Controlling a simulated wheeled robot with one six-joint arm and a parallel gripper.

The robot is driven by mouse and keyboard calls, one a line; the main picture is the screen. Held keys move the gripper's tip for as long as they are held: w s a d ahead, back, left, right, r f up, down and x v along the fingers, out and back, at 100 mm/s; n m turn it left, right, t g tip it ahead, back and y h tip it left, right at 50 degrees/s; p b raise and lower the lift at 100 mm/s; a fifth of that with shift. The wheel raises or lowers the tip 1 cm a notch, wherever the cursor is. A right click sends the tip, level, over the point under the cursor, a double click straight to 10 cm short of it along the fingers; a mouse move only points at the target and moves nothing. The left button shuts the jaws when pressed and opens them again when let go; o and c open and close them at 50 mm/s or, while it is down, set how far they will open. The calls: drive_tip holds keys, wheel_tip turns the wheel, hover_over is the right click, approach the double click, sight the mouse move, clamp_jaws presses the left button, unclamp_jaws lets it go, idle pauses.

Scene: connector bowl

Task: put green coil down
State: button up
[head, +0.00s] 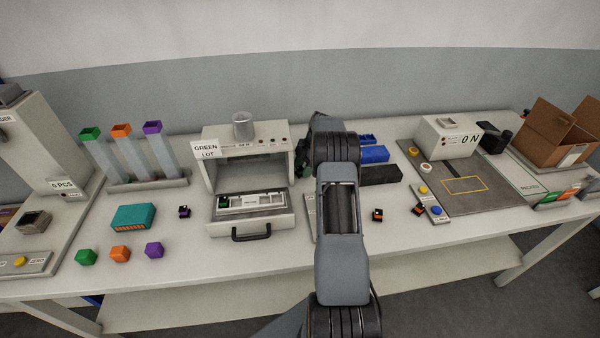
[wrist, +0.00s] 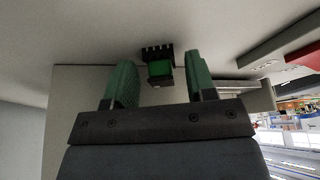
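In the wrist view the green coil (wrist: 160,70), a green block with a black toothed part, sits against a pale surface. My gripper (wrist: 159,62) has its two green fingers spread on either side of it, with a visible gap to each finger. My gripper is open. In the head view my arm hides that coil and most of my gripper. Another small black and green part (head: 224,201) lies at the left end of the tray in the open drawer (head: 255,222) of the machine marked GREEN LOT (head: 206,149).
A purple-topped part (head: 184,211) and orange-topped parts (head: 377,214) lie on the bench. Blue and black bins (head: 380,174) stand behind my arm. A teal box (head: 134,217) is at left, a cardboard box (head: 560,135) at far right. The front strip of bench is mostly clear.

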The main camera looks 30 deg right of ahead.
drive_tip(key=c, duration=0.8)
drive_tip(key=shift+d, duration=0.1)
drive_tip(key=shift+c, duration=0.2)
drive_tip(key=shift+d+r+b, duration=0.1)
drive_tip(key=shift+r+b, duration=0.1)
drive_tip(key=shift+b, duration=0.15)
wheel_tip(320, 180, up, 10)
drive_tip(key=b, duration=0.1)
drive_tip(key=s+d+p, duration=0.4)
drive_tip(key=d+p, duration=0.2)
drive_tip(key=d, duration=0.2)
drive_tip(key=s+d+r+p, duration=0.1)
drive_tip(key=s+d+p, duration=0.3)
drive_tip(key=d, duration=0.5)
drive_tip(key=shift+s+r+p, duration=0.2)
drive_tip(key=shift+r+p, duration=0.05)
drive_tip(key=shift+p, duration=0.65)
drive_tip(key=shift+s+d+f+p, duration=0.15)
drive_tip(key=shift+d+p, duration=0.1)
drive_tip(key=shift+p, duration=0.5)
drive_tip(key=shift+f, duration=0.1)
